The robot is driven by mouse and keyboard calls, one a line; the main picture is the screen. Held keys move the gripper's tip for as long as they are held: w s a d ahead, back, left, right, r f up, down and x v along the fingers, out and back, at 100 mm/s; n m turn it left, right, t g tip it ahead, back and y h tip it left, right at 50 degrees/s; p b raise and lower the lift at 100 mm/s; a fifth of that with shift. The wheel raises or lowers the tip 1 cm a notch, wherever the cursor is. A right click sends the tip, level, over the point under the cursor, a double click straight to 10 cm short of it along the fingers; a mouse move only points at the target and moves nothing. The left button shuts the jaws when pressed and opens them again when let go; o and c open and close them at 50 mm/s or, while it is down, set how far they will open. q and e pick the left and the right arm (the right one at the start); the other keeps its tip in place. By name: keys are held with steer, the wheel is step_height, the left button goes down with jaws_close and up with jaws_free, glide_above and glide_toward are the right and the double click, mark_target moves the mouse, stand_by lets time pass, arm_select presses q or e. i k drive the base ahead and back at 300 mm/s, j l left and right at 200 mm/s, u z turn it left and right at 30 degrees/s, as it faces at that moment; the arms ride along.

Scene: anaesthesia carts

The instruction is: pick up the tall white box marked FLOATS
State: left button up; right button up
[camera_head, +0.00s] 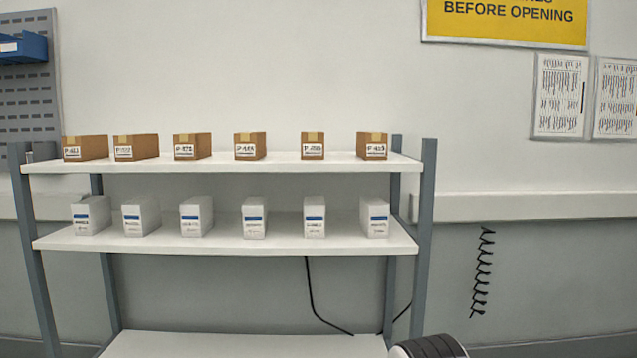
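Several tall white boxes with a blue band and small dark print stand in a row on the middle shelf (300,238) of a rack. From left to right they are the first white box (91,217), second (141,217), third (196,217), fourth (254,218), fifth (314,217) and the last one (375,218). The print is too small to read surely, so I cannot tell which is marked FLOATS. They stand apart with gaps between them. Neither of my grippers is in view.
Several brown cartons (250,146) stand on the top shelf (290,163) above the white boxes. Grey posts (423,240) bound the rack. The bottom shelf (240,345) looks empty. A black cable (312,295) hangs behind. A blue bin (24,47) hangs at upper left.

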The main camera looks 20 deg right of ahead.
mark_target(253, 208)
steer(key=i+l, duration=0.15)
steer(key=l, duration=0.25)
steer(key=i+l+u, duration=0.15)
steer(key=l, duration=0.6)
steer(key=i+u, duration=0.05)
